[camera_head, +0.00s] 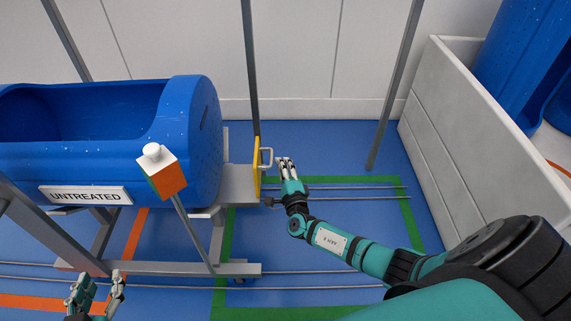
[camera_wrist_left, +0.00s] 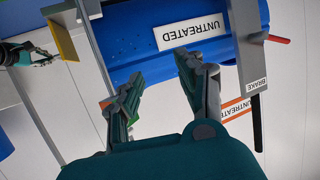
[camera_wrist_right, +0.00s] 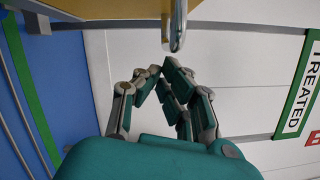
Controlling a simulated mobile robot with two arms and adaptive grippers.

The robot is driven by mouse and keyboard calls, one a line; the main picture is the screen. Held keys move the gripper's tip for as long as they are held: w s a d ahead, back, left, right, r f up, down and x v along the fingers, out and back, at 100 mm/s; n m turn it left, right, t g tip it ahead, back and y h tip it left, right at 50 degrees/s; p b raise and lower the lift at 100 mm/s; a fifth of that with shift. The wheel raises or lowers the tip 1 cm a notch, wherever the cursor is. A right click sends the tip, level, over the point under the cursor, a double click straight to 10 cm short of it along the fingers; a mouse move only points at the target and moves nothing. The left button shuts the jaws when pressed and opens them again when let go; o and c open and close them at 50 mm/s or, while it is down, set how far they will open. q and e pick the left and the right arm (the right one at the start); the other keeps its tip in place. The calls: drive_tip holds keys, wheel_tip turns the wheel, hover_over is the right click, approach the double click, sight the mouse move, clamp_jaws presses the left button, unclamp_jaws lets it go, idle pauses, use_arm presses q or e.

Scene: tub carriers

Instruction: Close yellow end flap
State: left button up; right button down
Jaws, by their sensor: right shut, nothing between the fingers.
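The yellow end flap (camera_head: 257,170) stands upright at the right end of the carrier's grey shelf (camera_head: 238,184); a metal handle (camera_head: 268,152) sticks out from its right side. The flap also shows in the left wrist view (camera_wrist_left: 62,40) and along the top of the right wrist view (camera_wrist_right: 240,18), with the handle (camera_wrist_right: 174,32) hanging into the picture. My right gripper (camera_head: 285,163) is shut and empty, its fingertips just right of the handle; in its wrist view they (camera_wrist_right: 158,72) look slightly apart from it. My left gripper (camera_head: 98,279) is open and empty, low at the front left (camera_wrist_left: 158,85).
A blue tub (camera_head: 190,130) labelled UNTREATED lies on the carrier, left of the flap. An orange-and-white block on a grey lever (camera_head: 190,228) stands in front. A pale walled bin (camera_head: 470,115) stands right. Rails cross the blue floor, which is otherwise open right of the flap.

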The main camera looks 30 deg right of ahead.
use_arm(q)
drive_tip(key=shift+s+a+f+g, duration=0.25)
drive_tip(key=shift+s+f+g, duration=0.25)
drive_tip(key=shift+f, duration=0.35)
use_arm(e)
drive_tip(key=shift+w+a+r, duration=0.1)
